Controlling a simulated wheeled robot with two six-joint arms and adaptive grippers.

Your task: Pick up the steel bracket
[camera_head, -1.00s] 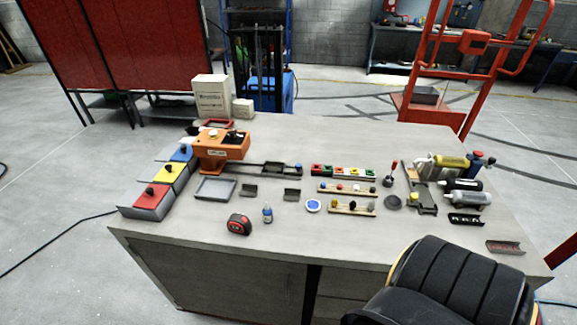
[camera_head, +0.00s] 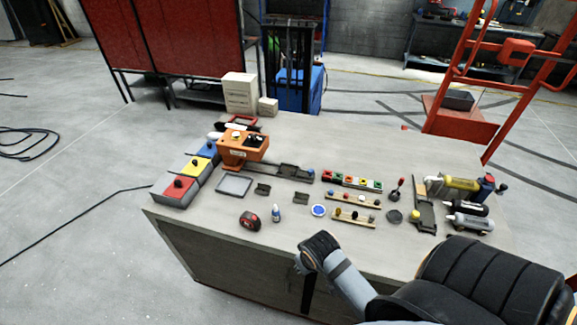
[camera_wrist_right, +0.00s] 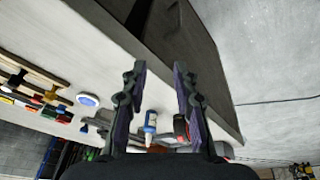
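Two small dark grey channel-shaped metal pieces lie apart in the middle of the workbench (camera_head: 430,150) in the head view: a left one (camera_head: 262,189) and a right one (camera_head: 301,198). Either may be the steel bracket; I cannot tell which. My right arm reaches in from the bottom, its wrist at the bench's front edge, short of both pieces. In the right wrist view my right gripper (camera_wrist_right: 158,67) has its fingers apart with nothing between the tips. I cannot make out the metal pieces clearly there. My left gripper is out of view.
A tape measure (camera_head: 250,220) and small bottle (camera_head: 276,213) lie near the front edge. A blue-and-white disc (camera_head: 319,210) and peg strips (camera_head: 354,218) lie right of them.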

